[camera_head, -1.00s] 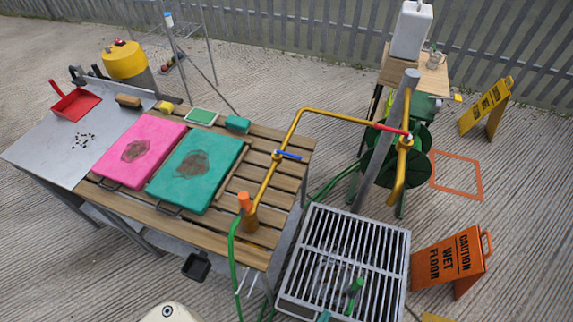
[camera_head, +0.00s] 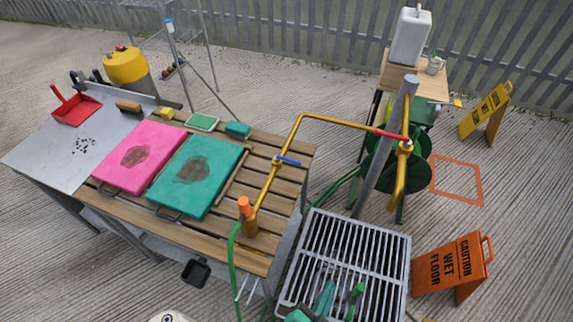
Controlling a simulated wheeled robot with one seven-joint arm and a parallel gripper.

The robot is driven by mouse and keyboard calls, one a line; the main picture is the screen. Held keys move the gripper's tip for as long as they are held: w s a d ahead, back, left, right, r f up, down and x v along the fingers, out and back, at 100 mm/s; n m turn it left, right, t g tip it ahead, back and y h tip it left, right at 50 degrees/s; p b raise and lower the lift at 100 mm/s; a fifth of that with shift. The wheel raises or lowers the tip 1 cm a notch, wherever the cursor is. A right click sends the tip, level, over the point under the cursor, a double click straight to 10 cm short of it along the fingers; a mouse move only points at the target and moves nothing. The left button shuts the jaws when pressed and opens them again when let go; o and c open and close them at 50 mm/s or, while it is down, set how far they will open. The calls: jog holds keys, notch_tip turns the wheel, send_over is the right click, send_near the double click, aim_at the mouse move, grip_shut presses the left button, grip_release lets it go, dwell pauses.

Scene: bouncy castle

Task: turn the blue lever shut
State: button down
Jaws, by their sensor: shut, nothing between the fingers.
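The blue lever (camera_head: 288,160) sits on the slanting yellow pipe (camera_head: 264,190) above the right end of the slatted table. It points right, crosswise to the pipe. My gripper (camera_head: 325,291) shows at the bottom as teal fingers over the metal grate. The fingers are shut with nothing between them, well below and right of the blue lever and apart from it.
A red lever (camera_head: 391,135) sits on the same pipework near a grey post (camera_head: 384,150). An orange knob (camera_head: 244,206) and green hose (camera_head: 232,260) are at the pipe's foot. An orange wet-floor sign (camera_head: 452,264) stands right.

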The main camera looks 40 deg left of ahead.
jog(key=w+a+r+m+g, duration=0.1)
jog(key=w+a+m, duration=0.2)
jog(key=w+a, duration=0.5)
jog(key=m+g, duration=0.2)
jog(key=m, duration=0.7)
send_near(292, 161)
jog(key=x, duration=0.6)
jog(key=shift+s+f, duration=0.15)
jog(key=shift+f, duration=0.2)
jog(key=shift+a, duration=0.1)
jog(key=shift+w, duration=0.6)
